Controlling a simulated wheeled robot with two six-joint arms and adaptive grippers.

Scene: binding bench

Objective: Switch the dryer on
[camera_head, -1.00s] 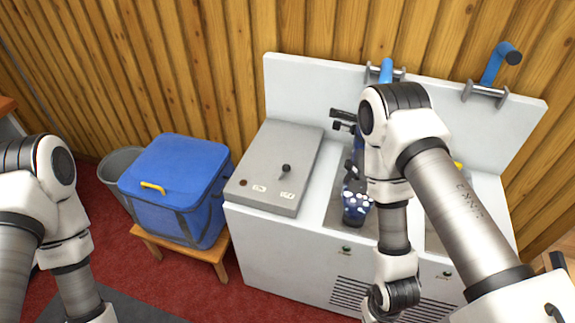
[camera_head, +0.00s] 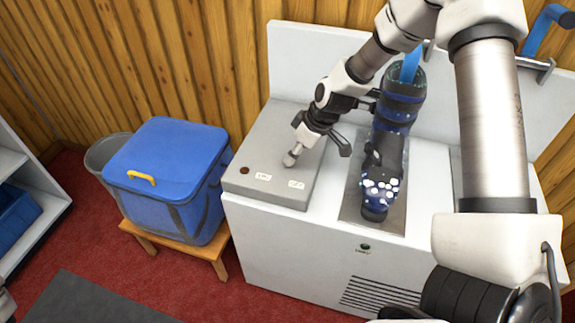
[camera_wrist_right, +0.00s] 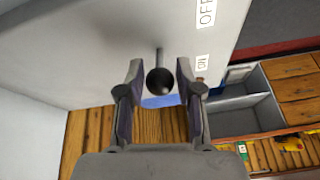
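The dryer is a white cabinet (camera_head: 290,248) with a grey sloped control box (camera_head: 250,150) on its left end. The box bears an ON label (camera_head: 263,177), an OFF label (camera_head: 296,184) and a dark red lamp (camera_head: 245,169). My right gripper (camera_head: 297,152) is over this box and hides the lever in the head view. In the right wrist view the lever's black ball knob (camera_wrist_right: 160,81) sits between the two open fingers (camera_wrist_right: 160,75), with a gap on each side. The ON label (camera_wrist_right: 202,66) is beside the right finger.
A dark blue boot with white spots (camera_head: 380,190) stands on the dryer, right of the control box and close to my right arm. A blue bin (camera_head: 165,165) is on a wooden stool (camera_head: 180,255) at the left. A white shelf (camera_head: 40,215) is at the far left.

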